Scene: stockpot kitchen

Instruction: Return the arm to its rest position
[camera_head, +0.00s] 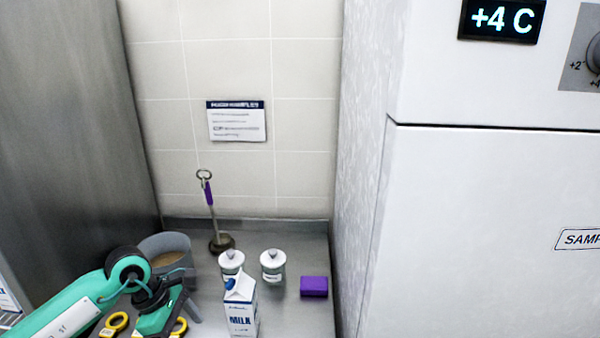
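My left arm comes in from the lower left, teal with dark joints. Its dark wrist and gripper (160,312) are low over the steel counter, in front of a grey pot (190,258). The fingertips cannot be made out clearly, so I cannot tell whether they are open or shut. Yellow ring-shaped handles (115,323) show beside the gripper, partly hidden by it. I cannot tell whether the gripper touches them. My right arm and gripper are not in view.
A milk carton (241,312), two white-lidded jars (273,265) and a purple block (314,287) stand on the counter (290,318). A purple-handled ladle (209,205) stands upright at the back. A white refrigerator (480,230) bounds the right, a dark panel (70,130) the left.

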